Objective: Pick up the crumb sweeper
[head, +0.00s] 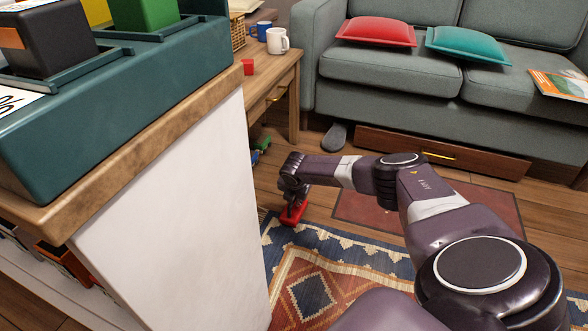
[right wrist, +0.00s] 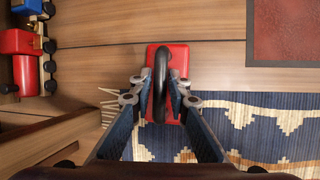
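The crumb sweeper is a red block with a black loop handle; it lies on the floor by the edge of the patterned rug in the head view (head: 292,216). It also shows in the right wrist view (right wrist: 178,56). My right gripper (right wrist: 160,88) reaches down over it, with its two fingers on either side of the black handle. Small gaps seem to show between the fingers and the handle, so the gripper looks open around it. The gripper (head: 292,197) partly hides the sweeper in the head view. My left gripper is not in view.
A tall white-sided cabinet (head: 180,210) with a wooden top stands close on the left. A wooden side table (head: 285,85) and a grey sofa (head: 390,105) are behind. A toy train (right wrist: 22,68) lies left of the sweeper. The patterned rug (head: 345,265) covers the floor in front.

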